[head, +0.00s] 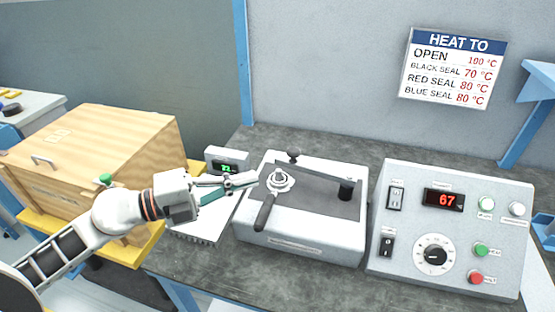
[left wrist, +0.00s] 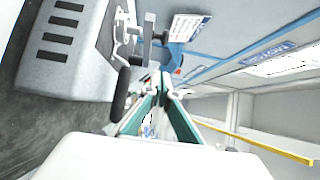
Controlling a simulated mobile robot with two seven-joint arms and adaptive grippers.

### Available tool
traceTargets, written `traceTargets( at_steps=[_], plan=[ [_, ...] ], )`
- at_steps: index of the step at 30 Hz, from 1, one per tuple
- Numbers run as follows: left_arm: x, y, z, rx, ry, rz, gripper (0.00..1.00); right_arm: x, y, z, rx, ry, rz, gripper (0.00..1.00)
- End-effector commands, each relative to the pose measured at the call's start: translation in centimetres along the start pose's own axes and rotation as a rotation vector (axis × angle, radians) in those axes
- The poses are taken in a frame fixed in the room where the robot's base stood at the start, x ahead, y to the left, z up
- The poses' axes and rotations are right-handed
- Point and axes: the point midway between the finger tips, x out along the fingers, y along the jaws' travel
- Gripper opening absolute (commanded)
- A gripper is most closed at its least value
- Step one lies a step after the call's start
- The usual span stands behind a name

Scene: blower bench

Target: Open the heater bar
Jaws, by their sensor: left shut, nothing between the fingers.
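The white sealing machine (head: 300,240) stands on the bench in the middle of the head view. A lever with a dark handle (head: 265,212) and a round metal hub (head: 279,181) sits at the machine's left. My left gripper (head: 256,180) is shut and empty, its tips just left of the hub; contact is unclear. In the left wrist view the shut fingertips (left wrist: 163,82) are beside the dark handle (left wrist: 121,95). My right gripper is out of view.
A control box (head: 450,225) with a red 67 display stands right of the machine. A small box with a green readout (head: 227,164) stands behind my left gripper. A wooden crate (head: 95,160) is at left. A HEAT TO sign (head: 453,68) hangs on the wall.

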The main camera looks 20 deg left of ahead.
Motion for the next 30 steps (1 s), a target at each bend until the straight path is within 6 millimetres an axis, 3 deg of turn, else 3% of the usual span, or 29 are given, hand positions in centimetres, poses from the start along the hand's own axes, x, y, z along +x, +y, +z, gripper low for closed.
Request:
traceTargets(
  at_steps=[10,12,19,30],
  plan=[
    [6.1,-0.6,0.0,0.005,0.001,-0.006,0.0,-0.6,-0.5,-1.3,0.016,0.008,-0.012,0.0],
    [6.7,-0.1,0.9,0.002,-0.002,-0.003,0.0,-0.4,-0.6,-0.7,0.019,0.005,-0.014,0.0],
    [8.2,0.0,2.5,0.002,-0.001,-0.001,0.0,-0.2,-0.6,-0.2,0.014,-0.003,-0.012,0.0],
    [8.7,-0.1,2.8,0.001,0.0,-0.001,0.0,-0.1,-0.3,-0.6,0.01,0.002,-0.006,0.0]
  ],
)
